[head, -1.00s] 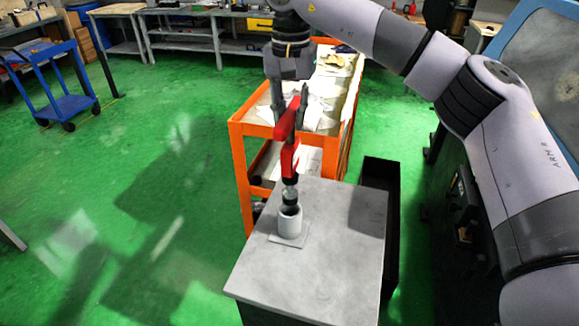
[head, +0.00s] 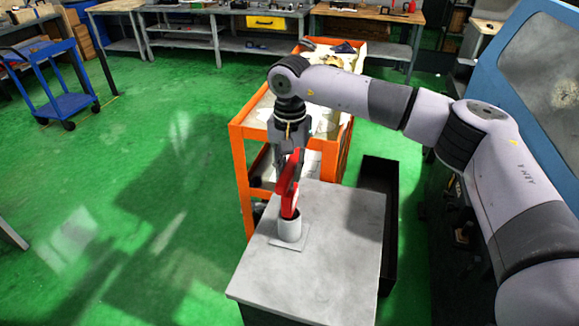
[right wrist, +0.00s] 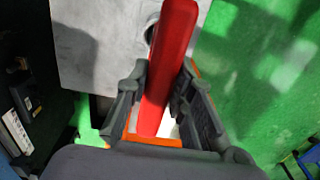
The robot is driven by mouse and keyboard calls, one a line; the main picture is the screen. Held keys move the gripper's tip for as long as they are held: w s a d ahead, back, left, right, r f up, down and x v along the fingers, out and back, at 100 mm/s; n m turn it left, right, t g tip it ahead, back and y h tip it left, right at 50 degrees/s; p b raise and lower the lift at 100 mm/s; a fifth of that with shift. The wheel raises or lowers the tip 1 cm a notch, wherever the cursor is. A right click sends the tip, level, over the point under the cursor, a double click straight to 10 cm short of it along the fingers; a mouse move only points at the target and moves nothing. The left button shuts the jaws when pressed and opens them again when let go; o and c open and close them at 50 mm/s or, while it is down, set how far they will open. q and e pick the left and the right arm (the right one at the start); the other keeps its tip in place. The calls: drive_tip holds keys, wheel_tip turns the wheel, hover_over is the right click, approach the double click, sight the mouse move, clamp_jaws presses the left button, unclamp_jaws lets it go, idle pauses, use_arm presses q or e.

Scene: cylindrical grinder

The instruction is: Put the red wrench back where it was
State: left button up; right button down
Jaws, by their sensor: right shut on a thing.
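My right gripper (head: 288,162) is above the holder and shut on the upper part of the wrench. In the right wrist view the red wrench (right wrist: 168,70) runs between the two dark fingers (right wrist: 160,95), with the holder's rim partly hidden behind it. My left gripper is not in view.
An orange cart (head: 240,160) with papers stands just behind the table. A black bin (head: 378,220) is at the table's right side, and a blue machine (head: 540,70) is farther right. A blue trolley (head: 65,100) stands far left. Green floor is clear at left.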

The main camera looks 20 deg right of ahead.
drive_tip(key=shift+f, duration=0.1)
drive_tip(key=c, duration=1.4)
unclamp_jaws()
